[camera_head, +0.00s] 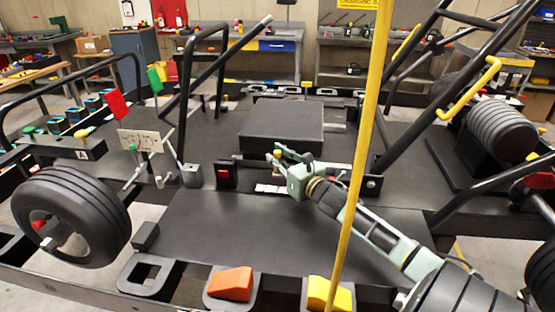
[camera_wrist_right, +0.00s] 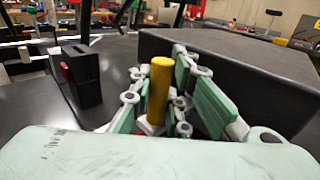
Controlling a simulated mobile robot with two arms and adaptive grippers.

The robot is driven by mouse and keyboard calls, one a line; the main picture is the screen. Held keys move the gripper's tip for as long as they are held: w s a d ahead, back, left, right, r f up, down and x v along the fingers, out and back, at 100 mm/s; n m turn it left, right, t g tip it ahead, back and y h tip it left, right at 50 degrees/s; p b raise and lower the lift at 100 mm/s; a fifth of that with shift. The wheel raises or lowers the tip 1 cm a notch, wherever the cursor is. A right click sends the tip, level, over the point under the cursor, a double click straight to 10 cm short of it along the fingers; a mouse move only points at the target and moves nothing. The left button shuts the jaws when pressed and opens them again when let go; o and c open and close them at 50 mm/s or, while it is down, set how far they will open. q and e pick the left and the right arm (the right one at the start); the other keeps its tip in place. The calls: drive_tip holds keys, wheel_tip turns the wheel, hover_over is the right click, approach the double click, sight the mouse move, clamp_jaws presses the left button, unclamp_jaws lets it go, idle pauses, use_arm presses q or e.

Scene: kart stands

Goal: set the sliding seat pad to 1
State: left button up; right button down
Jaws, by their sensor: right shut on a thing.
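The seat pad (camera_head: 281,124) is a thick black slab lying on the dark kart floor; its side also fills the right of the right wrist view (camera_wrist_right: 235,70). My right gripper (camera_head: 282,160) is at the pad's near side, its arm coming in from the lower right. It is shut on a yellow upright peg (camera_wrist_right: 159,92), which stands between the fingers in the right wrist view. A white marked strip (camera_head: 270,188) lies on the floor just below the gripper, partly covered; its marks are too small to read. My left gripper is not in view.
A black block with a red face (camera_head: 225,174) stands just left of the gripper. A yellow pole (camera_head: 358,170) rises in front of my right arm. A tyre (camera_head: 70,217) is at the left. The near floor panel (camera_head: 230,235) is clear.

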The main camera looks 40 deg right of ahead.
drive_tip(key=shift+s+d+p, duration=0.2)
drive_tip(key=shift+s+d, duration=0.55)
drive_tip(key=shift+s, duration=0.2)
drive_tip(key=shift+s+d+p, duration=0.15)
drive_tip(key=shift+s+d, duration=0.6)
drive_tip(key=shift+s, duration=0.15)
drive_tip(key=c, duration=1.6)
unclamp_jaws()
drive_tip(key=shift+w+a, duration=0.1)
drive_tip(key=shift+c, duration=0.2)
drive_tip(key=s, duration=0.4)
drive_tip(key=s+a, duration=0.1)
drive_tip(key=s, duration=0.7)
drive_tip(key=shift+a, duration=0.2)
